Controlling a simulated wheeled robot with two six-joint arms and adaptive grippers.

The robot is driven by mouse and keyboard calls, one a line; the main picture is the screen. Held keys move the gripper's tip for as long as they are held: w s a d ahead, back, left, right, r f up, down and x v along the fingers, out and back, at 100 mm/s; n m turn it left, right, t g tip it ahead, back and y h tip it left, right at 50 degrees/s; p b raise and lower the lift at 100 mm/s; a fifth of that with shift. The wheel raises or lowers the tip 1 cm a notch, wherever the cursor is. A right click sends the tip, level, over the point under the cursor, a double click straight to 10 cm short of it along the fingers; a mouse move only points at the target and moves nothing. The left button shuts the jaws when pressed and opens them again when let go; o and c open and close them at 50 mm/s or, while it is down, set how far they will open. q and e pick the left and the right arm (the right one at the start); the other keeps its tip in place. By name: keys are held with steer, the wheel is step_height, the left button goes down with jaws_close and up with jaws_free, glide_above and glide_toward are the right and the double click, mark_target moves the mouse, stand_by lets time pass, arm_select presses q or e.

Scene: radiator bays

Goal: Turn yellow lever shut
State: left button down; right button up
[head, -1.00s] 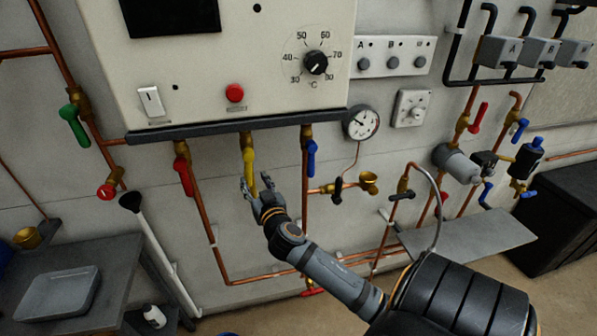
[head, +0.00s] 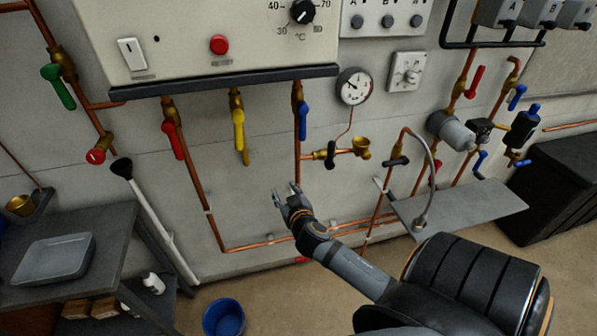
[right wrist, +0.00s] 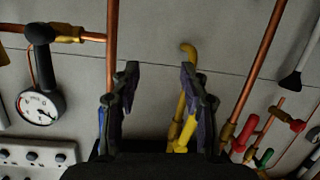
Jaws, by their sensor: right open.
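The yellow lever (head: 239,130) hangs straight down from its brass valve (head: 236,101) under the boiler panel, with a yellow stub below it. In the right wrist view the yellow lever (right wrist: 185,132) shows beyond the right-hand finger, partly hidden by it. My right gripper (head: 287,194) is open and empty, below and to the right of the lever, apart from it. Its two fingers also show in the right wrist view (right wrist: 158,85), spread with bare wall between them. My left gripper is out of view.
A red lever (head: 173,139) hangs left of the yellow one and a blue lever (head: 302,120) right of it. Copper pipes (head: 298,160) run down the wall near my gripper. A gauge (head: 354,86) and a grey shelf (head: 458,208) lie to the right.

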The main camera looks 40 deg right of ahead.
steer(key=shift+s+d+f+g, duration=0.15)
steer(key=shift+s+d+f, duration=0.15)
steer(key=shift+f, duration=0.3)
steer(key=shift+s+d+f+g, duration=0.15)
steer(key=shift+s+d+f, duration=0.1)
steer(key=shift+f, duration=0.3)
